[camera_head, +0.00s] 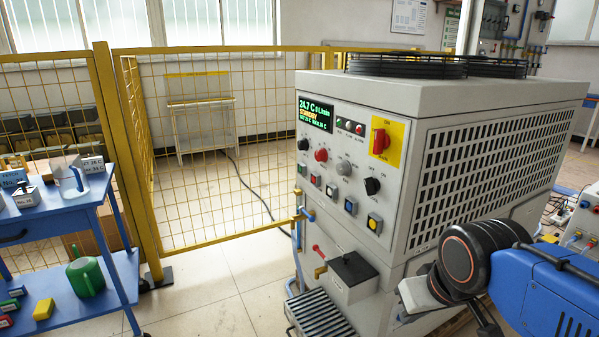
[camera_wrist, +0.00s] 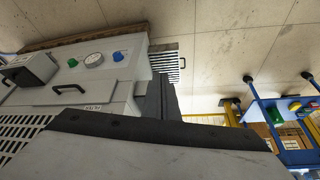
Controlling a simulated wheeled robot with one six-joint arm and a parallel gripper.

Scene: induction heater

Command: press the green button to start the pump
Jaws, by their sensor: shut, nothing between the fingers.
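The chiller cabinet (camera_head: 400,90) stands right of centre in the head view, its control panel facing left. A green button (camera_head: 302,169) is at the left end of the lower button row, beside a red button (camera_head: 316,181). The display (camera_head: 316,113) reads 24.7 C and STANDBY. Nothing covers the green button. My gripper (camera_wrist: 165,88) shows in the wrist view as dark fingers, shut and empty. Its fingertips do not show clearly in the head view, where my arm is at the lower right, apart from the button row.
A blue cart (camera_head: 70,210) with a green watering can (camera_head: 86,276) stands at the left. A yellow mesh fence (camera_head: 215,150) runs behind. A yellow-backed red switch (camera_head: 387,142) and black box (camera_head: 352,268) are on the cabinet. Floor between cart and cabinet is free.

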